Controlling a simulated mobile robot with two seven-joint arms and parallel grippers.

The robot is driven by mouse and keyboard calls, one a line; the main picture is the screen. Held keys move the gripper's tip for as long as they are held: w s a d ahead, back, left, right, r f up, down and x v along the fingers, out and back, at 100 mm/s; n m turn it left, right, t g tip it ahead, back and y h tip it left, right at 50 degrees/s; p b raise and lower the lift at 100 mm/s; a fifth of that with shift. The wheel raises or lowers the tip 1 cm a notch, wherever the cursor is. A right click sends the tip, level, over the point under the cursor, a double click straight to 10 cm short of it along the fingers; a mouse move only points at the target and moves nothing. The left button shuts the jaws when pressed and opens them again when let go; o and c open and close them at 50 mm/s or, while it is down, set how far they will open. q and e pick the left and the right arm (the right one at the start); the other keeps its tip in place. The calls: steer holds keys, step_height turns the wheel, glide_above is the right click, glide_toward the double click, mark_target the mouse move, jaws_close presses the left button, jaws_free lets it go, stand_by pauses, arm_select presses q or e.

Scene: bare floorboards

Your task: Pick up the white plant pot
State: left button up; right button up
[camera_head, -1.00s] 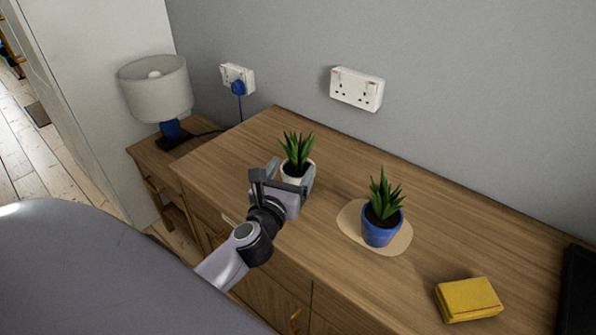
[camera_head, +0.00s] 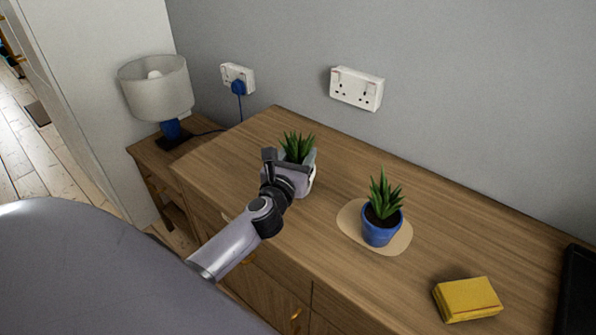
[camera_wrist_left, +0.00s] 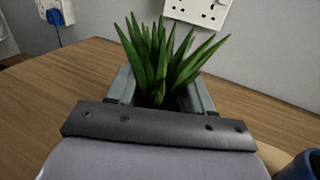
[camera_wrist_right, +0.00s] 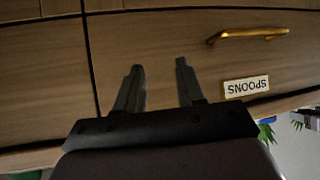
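The white plant pot (camera_head: 312,182) with a spiky green plant (camera_head: 298,148) stands on the wooden cabinet top, mostly hidden behind my left gripper (camera_head: 294,165). In the left wrist view, the plant's leaves (camera_wrist_left: 165,60) rise between the two spread fingers of my left gripper (camera_wrist_left: 162,90). The pot itself is hidden there by the gripper body, so contact with the fingers cannot be seen. My right gripper (camera_wrist_right: 158,85) is open and empty, in front of a drawer front in the right wrist view.
A blue pot (camera_head: 379,230) with a similar plant stands on a round tan mat (camera_head: 349,228) to the right. A yellow folded cloth or book (camera_head: 468,299) lies farther right. A lamp (camera_head: 157,90) stands at the left. The wall with sockets (camera_head: 356,88) is behind.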

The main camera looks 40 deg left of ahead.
arm_select(q)
steer(key=shift+c, duration=0.8)
steer(key=shift+r, duration=0.1)
steer(key=shift+r, duration=0.1)
